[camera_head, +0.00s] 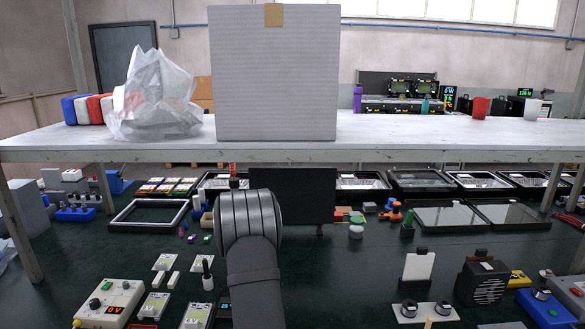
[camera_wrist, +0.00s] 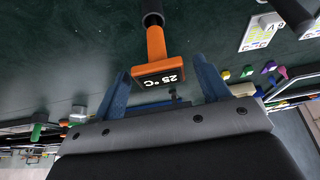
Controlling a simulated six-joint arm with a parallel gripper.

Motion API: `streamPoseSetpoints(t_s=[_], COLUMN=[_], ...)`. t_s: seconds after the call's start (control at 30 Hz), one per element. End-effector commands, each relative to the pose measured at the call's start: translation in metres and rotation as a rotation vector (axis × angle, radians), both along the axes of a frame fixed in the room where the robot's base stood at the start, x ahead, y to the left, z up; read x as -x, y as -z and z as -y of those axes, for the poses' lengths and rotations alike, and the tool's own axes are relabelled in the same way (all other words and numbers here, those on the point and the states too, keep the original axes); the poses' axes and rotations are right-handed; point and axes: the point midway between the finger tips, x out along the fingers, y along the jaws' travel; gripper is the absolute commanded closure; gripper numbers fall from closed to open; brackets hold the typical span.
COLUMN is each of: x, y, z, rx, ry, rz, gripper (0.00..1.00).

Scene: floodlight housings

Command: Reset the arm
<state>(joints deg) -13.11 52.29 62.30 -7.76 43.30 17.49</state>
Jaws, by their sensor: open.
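My gripper (camera_wrist: 162,67) shows in the wrist view with its two blue fingers spread apart. An orange tool with a black handle and a "25 °C" display (camera_wrist: 158,75) appears in the gap between the fingers. Neither finger visibly closes on it, and I cannot tell how far beyond the fingertips it is. In the head view my dark arm rises from the bottom centre over the dark green bench, and it hides the gripper.
A white shelf (camera_head: 400,133) spans above the green bench (camera_head: 345,285), bearing a large grey box (camera_head: 275,75) and a plastic bag (camera_head: 155,98). Floodlight housings (camera_head: 150,215) line the back. Meters, a white panel (camera_head: 418,267) and a black finned unit (camera_head: 482,280) flank my arm.

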Motion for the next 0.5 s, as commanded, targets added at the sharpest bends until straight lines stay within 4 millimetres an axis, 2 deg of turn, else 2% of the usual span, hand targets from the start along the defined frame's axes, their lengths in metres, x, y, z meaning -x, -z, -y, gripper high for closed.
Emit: streamPoseSetpoints(t_s=[0.03, 0.4, 0.5], x=[-0.001, 0.0, 0.015], y=[-0.014, -0.088, -0.079], z=[0.0, 0.0, 0.018], rx=[-0.001, 0.0, 0.002], ry=[0.0, 0.001, 0.002], rz=[0.005, 0.003, -0.021], gripper=[0.31, 0.31, 0.31])
